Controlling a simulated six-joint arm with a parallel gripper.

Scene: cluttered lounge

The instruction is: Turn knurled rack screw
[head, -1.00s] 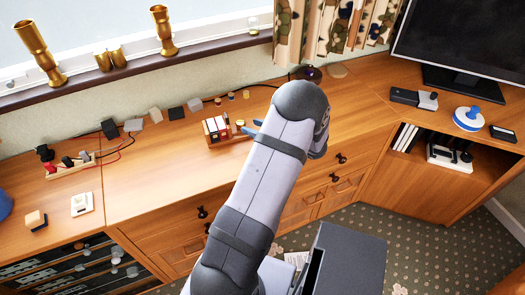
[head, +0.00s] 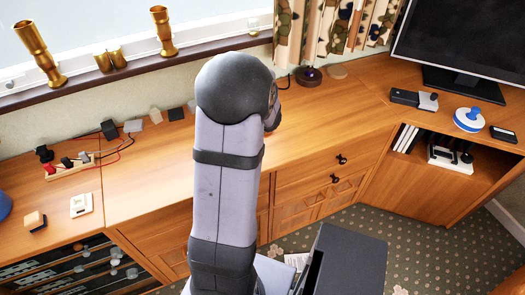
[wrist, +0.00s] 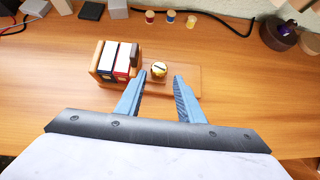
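A small rack (wrist: 100,61) with a wooden side and several upright white, red and dark slabs stands on a wooden base (wrist: 186,86) in the wrist view. A round brass-coloured screw (wrist: 158,69) with a dark slot across its pale top sits on that base, right of the slabs. My gripper (wrist: 161,80) is open, with blue fingers pointing toward the screw. The screw shows in the gap at the fingertips, apart from both; its height relative to them is hard to tell. In the head view my arm hides the rack, screw and gripper.
Behind the rack are small coloured spools (wrist: 170,17), a black block (wrist: 91,11), grey blocks (wrist: 118,9) and a black cable (wrist: 220,18). A dark round object with a purple top (wrist: 286,28) stands back right. The wooden top (wrist: 245,95) right of the base is clear.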

